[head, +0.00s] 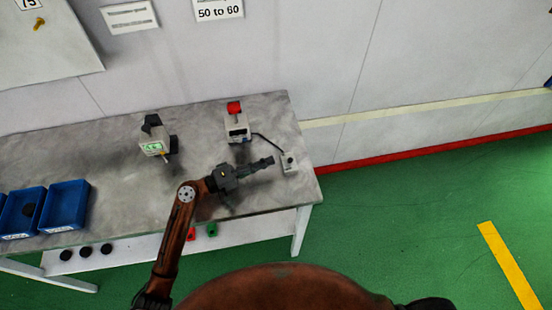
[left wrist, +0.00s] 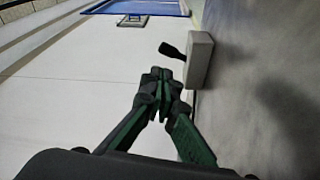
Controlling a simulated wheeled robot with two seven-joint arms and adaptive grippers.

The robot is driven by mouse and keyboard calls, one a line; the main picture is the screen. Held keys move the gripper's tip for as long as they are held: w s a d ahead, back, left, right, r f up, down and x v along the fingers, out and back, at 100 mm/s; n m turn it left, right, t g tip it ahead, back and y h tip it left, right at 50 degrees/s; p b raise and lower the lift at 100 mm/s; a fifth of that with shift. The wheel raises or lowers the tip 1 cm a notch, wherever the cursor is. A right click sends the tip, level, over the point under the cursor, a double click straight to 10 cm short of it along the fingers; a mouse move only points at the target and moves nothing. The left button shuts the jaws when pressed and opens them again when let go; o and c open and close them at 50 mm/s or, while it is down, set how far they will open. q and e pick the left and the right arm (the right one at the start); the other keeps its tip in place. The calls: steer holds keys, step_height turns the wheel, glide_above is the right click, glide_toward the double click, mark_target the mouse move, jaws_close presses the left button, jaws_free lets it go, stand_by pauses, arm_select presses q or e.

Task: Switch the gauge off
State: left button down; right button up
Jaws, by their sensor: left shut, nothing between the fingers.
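A small pale switch box (head: 289,162) with a dark switch stands near the table's right end. In the left wrist view the box (left wrist: 201,58) shows with a black lever (left wrist: 172,51) sticking out. A dark cable joins it to a device with a red top (head: 237,124). Another device (head: 153,146) with a lit green display stands further left; I cannot tell which of the two is the gauge. My left gripper (head: 268,161) is shut and empty, its tips just left of the switch box. In the left wrist view the fingertips (left wrist: 163,80) look apart from the lever.
The grey table (head: 100,190) holds blue bins (head: 67,206) at its left end. Black round pieces (head: 86,252) and red and green pieces (head: 212,230) lie lower down at the front. A wall with signs (head: 217,10) stands behind. The green floor to the right is free.

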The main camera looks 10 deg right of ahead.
arm_select(q)
steer(key=v, duration=0.4)
steer(key=shift+a+f+b, duration=0.15)
steer(key=shift+a+b, duration=0.1)
steer(key=shift+b, duration=0.15)
steer(key=shift+s+a, duration=0.2)
steer(key=shift+a, duration=0.35)
steer(key=shift+d, duration=0.1)
